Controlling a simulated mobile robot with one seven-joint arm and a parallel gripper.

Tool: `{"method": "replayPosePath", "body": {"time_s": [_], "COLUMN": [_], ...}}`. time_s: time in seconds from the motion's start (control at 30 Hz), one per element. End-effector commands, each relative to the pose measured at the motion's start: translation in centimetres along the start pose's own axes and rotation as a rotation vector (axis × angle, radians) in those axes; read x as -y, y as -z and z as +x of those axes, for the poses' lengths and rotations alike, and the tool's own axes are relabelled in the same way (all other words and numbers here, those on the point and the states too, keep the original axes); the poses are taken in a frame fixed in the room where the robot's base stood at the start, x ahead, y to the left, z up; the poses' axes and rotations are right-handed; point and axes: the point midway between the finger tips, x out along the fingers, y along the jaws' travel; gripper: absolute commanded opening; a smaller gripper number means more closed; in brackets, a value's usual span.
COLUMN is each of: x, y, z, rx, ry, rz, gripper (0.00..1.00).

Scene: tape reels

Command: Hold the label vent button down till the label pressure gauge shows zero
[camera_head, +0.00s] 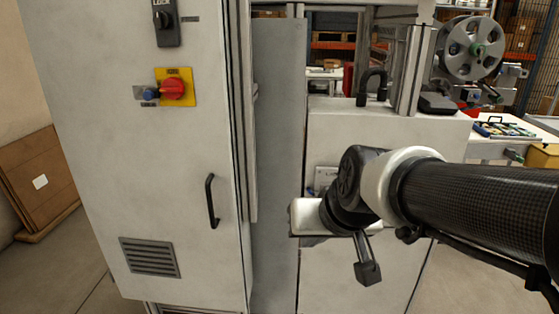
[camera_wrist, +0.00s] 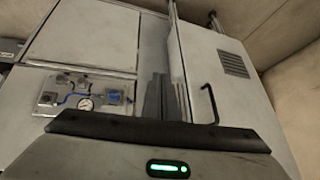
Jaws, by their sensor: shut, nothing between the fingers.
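The pneumatic panel (camera_wrist: 46,98) shows at left in the wrist view, which is turned upside down. It carries a small round white gauge (camera_wrist: 86,104), blue hoses and several grey fittings. The gauge's needle is too small to read, and I cannot tell which part is the label vent button. In the head view, only a piece of the panel (camera_head: 326,174) shows behind my arm. My gripper (camera_wrist: 164,98) is shut and empty, to the right of the panel in the wrist view and apart from it. Its hand hides its fingertips in the head view.
A tall grey cabinet (camera_head: 140,200) stands at left with a black handle (camera_head: 211,202), a red switch (camera_head: 173,89) and a blue button (camera_head: 150,94). A grey upright panel (camera_head: 279,150) lies between it and the machine. A reel (camera_head: 458,50) stands at back right.

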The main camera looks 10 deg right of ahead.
Motion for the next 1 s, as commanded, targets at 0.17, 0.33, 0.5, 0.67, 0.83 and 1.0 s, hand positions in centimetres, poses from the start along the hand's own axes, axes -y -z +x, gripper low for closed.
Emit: {"method": "replayPosePath", "body": {"time_s": [0.17, 0.33, 0.5, 0.67, 0.83, 1.0], "x": [-3.2, -10.6, -19.9, -26.8, -30.0, -30.6], "y": [6.6, 9.1, 8.5, 7.0, 6.2, 6.1], "z": [7.2, 13.3, 15.9, 14.2, 11.1, 9.5], "rx": [-0.116, -0.235, -0.336, -0.41, -0.465, -0.494], "ry": [-0.066, -0.29, -0.629, -0.965, -1.216, -1.323], "rz": [0.122, 0.182, 0.122, -0.047, -0.244, -0.349], "gripper": [0.0, 0.0, 0.0, 0.0, 0.0, 0.0]}}
